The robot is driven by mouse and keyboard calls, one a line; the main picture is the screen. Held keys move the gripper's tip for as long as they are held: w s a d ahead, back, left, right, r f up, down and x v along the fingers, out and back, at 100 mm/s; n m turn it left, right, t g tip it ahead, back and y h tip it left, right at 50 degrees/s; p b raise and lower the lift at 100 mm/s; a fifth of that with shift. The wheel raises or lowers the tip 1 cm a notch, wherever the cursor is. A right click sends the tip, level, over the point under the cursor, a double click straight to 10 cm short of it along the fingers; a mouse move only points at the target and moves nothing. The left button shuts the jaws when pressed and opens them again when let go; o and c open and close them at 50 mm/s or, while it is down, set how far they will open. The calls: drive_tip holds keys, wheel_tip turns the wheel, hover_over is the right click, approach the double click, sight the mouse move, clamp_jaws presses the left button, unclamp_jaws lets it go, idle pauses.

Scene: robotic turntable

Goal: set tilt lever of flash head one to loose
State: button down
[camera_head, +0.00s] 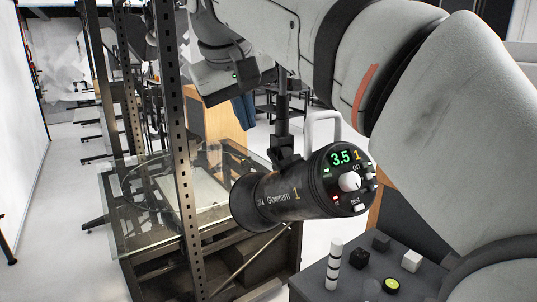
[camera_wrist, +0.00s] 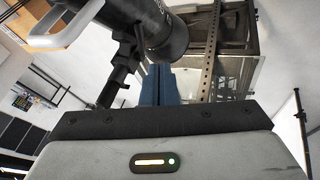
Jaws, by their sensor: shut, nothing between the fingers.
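I cannot make out the tilt lever separately from the dark bracket. My gripper (camera_head: 243,112) points down behind and left of the stand, its blue fingers shut and empty. In the wrist view the fingers (camera_wrist: 160,84) appear beside the bracket, apparently apart from it.
A perforated metal post (camera_head: 180,150) stands left of the flash head. Behind it is a glass-topped turntable (camera_head: 125,225). A dark surface (camera_head: 340,285) at lower right carries small blocks and a striped post (camera_head: 333,264). My arm fills the upper right.

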sight(270, 156)
drive_tip(key=shift+d+r+p+x, duration=0.15)
drive_tip(key=shift+d+x, duration=0.25)
drive_tip(key=shift+x, duration=1.55)
drive_tip(key=shift+d+r+p+x, duration=0.15)
drive_tip(key=shift+d+x, duration=0.3)
drive_tip(key=shift+x, duration=1.55)
drive_tip(key=shift+d+p+x, duration=0.15)
drive_tip(key=shift+d+x, duration=0.25)
drive_tip(key=shift+x, duration=1.55)
drive_tip(key=shift+w, duration=0.1)
drive_tip(key=shift+f+b, duration=0.45)
drive_tip(key=shift+r, duration=0.15)
